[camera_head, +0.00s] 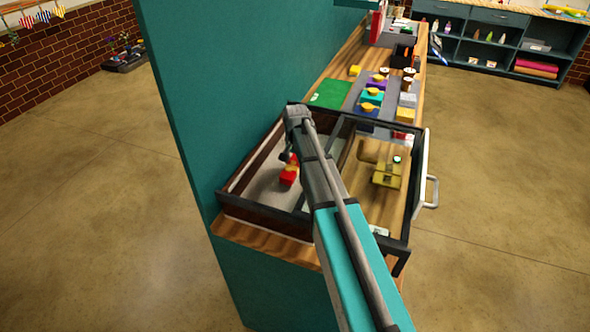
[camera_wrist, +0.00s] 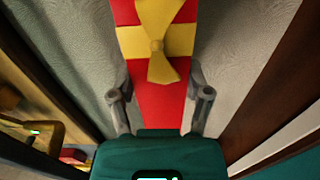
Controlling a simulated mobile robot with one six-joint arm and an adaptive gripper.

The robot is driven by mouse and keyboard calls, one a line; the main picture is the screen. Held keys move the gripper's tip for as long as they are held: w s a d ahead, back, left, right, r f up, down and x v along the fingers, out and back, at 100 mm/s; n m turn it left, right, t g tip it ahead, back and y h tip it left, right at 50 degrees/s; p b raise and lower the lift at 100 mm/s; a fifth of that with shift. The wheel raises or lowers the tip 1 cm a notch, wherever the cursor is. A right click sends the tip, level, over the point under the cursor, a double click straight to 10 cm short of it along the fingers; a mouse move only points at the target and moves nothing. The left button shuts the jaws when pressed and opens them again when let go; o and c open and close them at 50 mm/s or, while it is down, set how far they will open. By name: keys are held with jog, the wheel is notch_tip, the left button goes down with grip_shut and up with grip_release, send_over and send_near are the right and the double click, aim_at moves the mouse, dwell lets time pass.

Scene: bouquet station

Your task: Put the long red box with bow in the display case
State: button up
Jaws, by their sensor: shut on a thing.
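The long red box with a yellow ribbon and bow (camera_wrist: 157,45) runs up the middle of the wrist view, between the fingers of my gripper (camera_wrist: 160,95). My gripper is shut on its sides. In the head view a small part of the red box (camera_head: 289,175) shows beside my arm, which hides the rest. The dark-framed display case (camera_head: 262,212) stands on the wooden counter. The red box is over its left, grey-lined part. I cannot tell whether the box touches the lining.
The case's right part holds a yellow item (camera_head: 387,175), with a handled panel (camera_head: 425,190) at the right. A tall teal panel (camera_head: 190,90) stands close on the left. Several small goods and a green mat (camera_head: 331,94) lie farther along the counter.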

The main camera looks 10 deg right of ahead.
aim_at(296, 161)
jog(key=shift+f+b, duration=0.55)
jog(key=shift+f, duration=0.4)
jog(key=shift+f, duration=0.15)
jog(key=o, duration=1.2)
jog(key=shift+o, duration=0.2)
jog(key=shift+r, duration=0.2)
notch_tip(296, 161, up, 12)
jog(key=p, duration=1.2)
jog(key=shift+s, duration=0.1)
jog(key=s+n, duration=0.2)
jog(key=s, duration=0.6)
jog(key=s+n, duration=0.2)
jog(key=s, duration=0.5)
jog(key=s+a+n, duration=0.1)
jog(key=s+n, duration=0.1)
jog(key=s, duration=0.6)
jog(key=shift+s+n, duration=0.35)
jog(key=shift+n, duration=0.05)
